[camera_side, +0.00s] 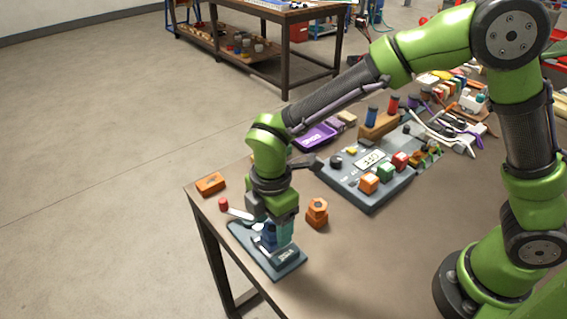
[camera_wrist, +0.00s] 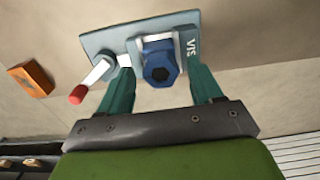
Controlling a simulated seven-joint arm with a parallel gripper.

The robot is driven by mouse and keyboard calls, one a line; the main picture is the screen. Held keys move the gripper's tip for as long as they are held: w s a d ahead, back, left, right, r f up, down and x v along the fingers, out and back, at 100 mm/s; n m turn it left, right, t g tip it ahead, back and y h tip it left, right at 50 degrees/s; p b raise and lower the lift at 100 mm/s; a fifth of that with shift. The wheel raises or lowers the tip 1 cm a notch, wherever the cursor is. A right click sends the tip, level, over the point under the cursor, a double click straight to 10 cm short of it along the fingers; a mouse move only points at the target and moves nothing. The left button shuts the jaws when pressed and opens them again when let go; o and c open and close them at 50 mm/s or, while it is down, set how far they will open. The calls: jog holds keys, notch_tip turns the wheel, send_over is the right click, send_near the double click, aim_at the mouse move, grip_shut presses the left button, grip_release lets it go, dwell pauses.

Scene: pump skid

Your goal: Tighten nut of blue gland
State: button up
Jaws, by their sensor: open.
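The blue gland (camera_wrist: 159,62) stands on a grey-blue base plate (camera_wrist: 100,42), with its hexagonal nut (camera_wrist: 160,68) facing the wrist camera. In the side view the gland (camera_side: 268,236) is small and partly hidden by my gripper, above its base plate (camera_side: 290,262). My gripper (camera_wrist: 163,85) is open, with one green finger on each side of the nut. In the wrist view gaps show between the fingers and the nut; I cannot tell how deep the fingertips reach. In the side view my gripper (camera_side: 270,228) points down over the plate.
A white lever with a red end (camera_wrist: 77,94) sticks out beside the left finger. An orange block (camera_side: 211,184) lies near the table's left edge, another orange part (camera_side: 317,213) right of my gripper. A grey control panel (camera_side: 368,185) with coloured buttons stands behind. The front table is clear.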

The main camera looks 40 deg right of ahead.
jog(key=c, duration=1.1)
jog(key=shift+o, duration=0.2)
jog(key=shift+m, duration=0.4)
jog(key=m, duration=1.9)
jog(key=shift+r, duration=0.1)
